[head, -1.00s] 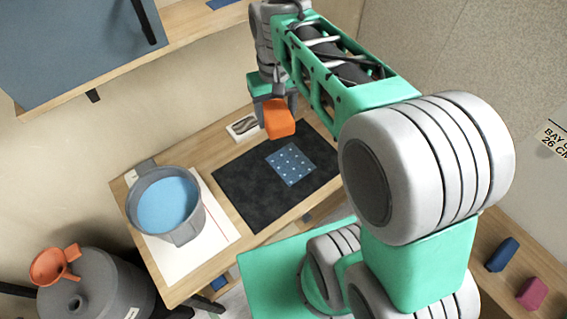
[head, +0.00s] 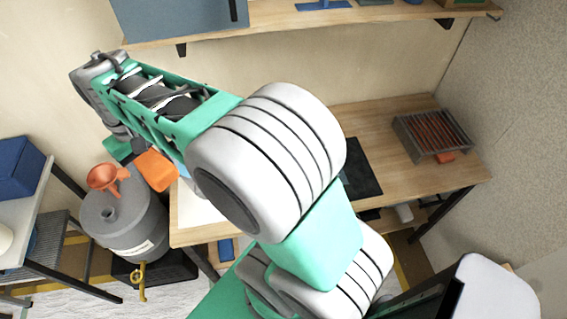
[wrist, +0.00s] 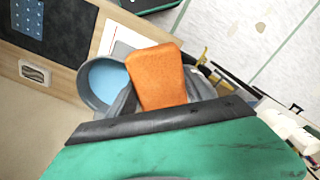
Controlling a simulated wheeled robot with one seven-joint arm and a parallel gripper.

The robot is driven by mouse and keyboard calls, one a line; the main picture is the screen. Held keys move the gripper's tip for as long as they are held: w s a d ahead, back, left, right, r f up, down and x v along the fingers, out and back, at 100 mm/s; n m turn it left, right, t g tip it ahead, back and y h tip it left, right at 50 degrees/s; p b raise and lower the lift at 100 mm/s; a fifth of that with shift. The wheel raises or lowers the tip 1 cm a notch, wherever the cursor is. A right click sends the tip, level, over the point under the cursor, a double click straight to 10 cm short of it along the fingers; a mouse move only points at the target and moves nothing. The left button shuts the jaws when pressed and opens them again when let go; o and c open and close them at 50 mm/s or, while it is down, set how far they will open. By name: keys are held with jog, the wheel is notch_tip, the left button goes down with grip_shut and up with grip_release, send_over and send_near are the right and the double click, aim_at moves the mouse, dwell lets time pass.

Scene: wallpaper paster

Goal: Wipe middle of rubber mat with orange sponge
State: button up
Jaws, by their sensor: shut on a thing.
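My gripper (wrist: 160,93) is shut on the orange sponge (wrist: 158,72), which sticks out from between the fingers. In the head view the sponge (head: 156,171) is held at the left, just right of the red funnel. In the wrist view the sponge overlaps the right side of a grey bucket of blue water (wrist: 104,78). The sponge's height above the bucket is unclear. The black rubber mat (wrist: 68,28) lies beyond the bucket with a dotted blue cloth (wrist: 27,14) on it. In the head view my arm hides most of the mat (head: 363,172), and only its right part shows.
The red funnel (head: 104,178) sits on a grey drum (head: 124,222) left of the wooden workbench (head: 400,115). A wire rack with red bars (head: 434,134) stands at the bench's right end. A shelf (head: 290,24) runs above. The bench between mat and rack is clear.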

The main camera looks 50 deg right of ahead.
jog(key=s+d+f+m, duration=0.2)
jog(key=d+f+m, duration=0.15)
jog(key=d, duration=0.55)
jog(key=s+d+f+m, duration=0.3)
jog(key=d+m, duration=0.1)
jog(key=d, duration=0.4)
jog(key=s+d+f+m, duration=0.2)
jog(key=d+f+m, duration=0.15)
jog(key=d, duration=0.55)
jog(key=s+d+f+m, duration=0.3)
jog(key=s+d+m, duration=0.1)
jog(key=s, duration=0.4)
jog(key=s+d+f+m, duration=0.3)
jog(key=s+d+m, duration=0.1)
jog(key=s, duration=0.5)
jog(key=s+d+f+m+b, duration=0.1)
jog(key=s+d+f+m, duration=0.3)
jog(key=s, duration=0.5)
jog(key=shift+s+d+m, duration=0.25)
jog(key=shift+d+m, duration=0.15)
jog(key=shift+d, duration=0.7)
notch_tip(320, 180, down, 6)
jog(key=b, duration=0.5)
jog(key=shift+w+a+f, duration=0.1)
jog(key=shift+f, duration=0.15)
